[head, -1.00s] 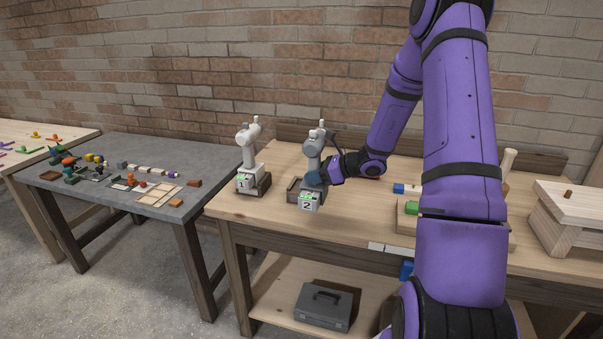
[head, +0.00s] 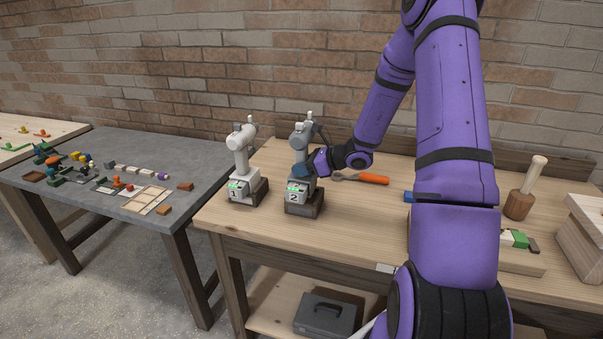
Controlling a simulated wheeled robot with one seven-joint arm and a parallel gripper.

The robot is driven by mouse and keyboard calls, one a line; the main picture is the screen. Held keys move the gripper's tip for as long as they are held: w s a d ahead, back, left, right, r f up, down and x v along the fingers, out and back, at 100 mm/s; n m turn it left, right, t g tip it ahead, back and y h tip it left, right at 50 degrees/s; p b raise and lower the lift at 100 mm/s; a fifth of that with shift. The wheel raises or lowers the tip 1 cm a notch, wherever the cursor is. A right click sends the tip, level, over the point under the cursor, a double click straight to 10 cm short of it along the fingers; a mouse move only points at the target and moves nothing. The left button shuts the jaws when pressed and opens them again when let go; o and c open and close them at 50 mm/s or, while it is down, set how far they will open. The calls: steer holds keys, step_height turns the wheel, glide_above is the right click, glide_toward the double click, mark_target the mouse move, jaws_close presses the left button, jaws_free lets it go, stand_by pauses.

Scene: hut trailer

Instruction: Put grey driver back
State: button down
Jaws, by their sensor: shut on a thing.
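The grey driver (head: 301,141) is upright, with a white battery block (head: 295,192) marked 2 and a green light at its foot. My gripper (head: 304,169) is shut on its grip from the right. The driver's foot lines up with a dark wooden holder (head: 309,208) on the wooden bench. I cannot tell whether it is fully seated or just above it. To the left, a white driver (head: 239,152) marked 1 stands in its own similar holder (head: 258,194).
An orange-handled wrench (head: 372,179) lies right of my gripper. A wooden mallet (head: 524,190) and a light wooden box (head: 588,235) stand farther right. A grey table (head: 100,205) with small parts is at left. A grey toolbox (head: 324,314) sits on the lower shelf.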

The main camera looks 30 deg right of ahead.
steer(key=shift+f, duration=0.65)
steer(key=shift+s+f, duration=0.1)
steer(key=shift+f, duration=0.95)
steer(key=shift+f, duration=0.1)
steer(key=c, duration=0.6)
jaws_free()
